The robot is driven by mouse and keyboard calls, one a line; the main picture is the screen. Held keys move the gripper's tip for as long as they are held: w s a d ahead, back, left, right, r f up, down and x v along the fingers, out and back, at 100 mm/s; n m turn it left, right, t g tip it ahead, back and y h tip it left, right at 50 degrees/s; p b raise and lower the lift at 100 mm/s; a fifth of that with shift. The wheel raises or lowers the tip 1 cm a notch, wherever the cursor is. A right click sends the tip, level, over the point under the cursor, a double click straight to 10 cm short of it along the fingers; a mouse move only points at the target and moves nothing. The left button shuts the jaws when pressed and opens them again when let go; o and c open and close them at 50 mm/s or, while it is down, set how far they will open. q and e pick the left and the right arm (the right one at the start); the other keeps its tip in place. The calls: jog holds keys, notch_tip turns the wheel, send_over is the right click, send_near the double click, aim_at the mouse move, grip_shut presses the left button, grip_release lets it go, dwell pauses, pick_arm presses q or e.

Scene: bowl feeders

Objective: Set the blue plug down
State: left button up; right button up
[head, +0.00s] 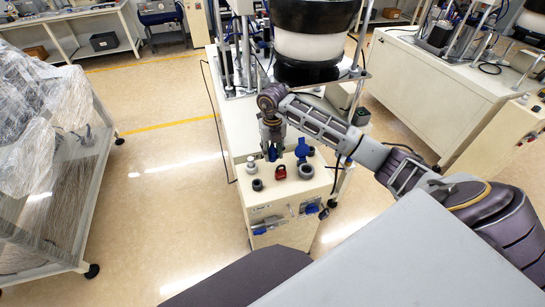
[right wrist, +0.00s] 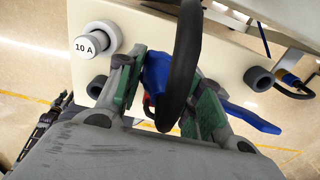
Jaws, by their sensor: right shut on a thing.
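My right gripper (head: 271,152) points down over the top of the cream control box. It is shut on the blue plug, of which a small blue part (head: 272,155) shows between the fingers. In the right wrist view the blue plug (right wrist: 156,72) sits between the green-padded fingers, and a thick black loop crosses in front of it. The lower end of the plug is hidden, so I cannot tell whether it touches the box. My left gripper is not in view.
The cream box (head: 285,208) carries a white knob (head: 252,166) marked 10 A, a black ring (head: 257,185), a red padlock (head: 281,172), a grey socket (head: 306,171) and another blue fitting (head: 301,147). A black bowl feeder (head: 309,70) stands behind. A wrapped cart (head: 75,165) stands left.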

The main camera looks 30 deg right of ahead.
aim_at(273, 157)
notch_tip(273, 157, down, 2)
jog(key=shift+f, duration=0.55)
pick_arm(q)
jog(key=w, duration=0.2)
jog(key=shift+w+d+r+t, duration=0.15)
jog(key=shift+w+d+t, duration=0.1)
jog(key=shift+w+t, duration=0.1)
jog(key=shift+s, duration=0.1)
pick_arm(e)
jog(key=shift+f, duration=0.15)
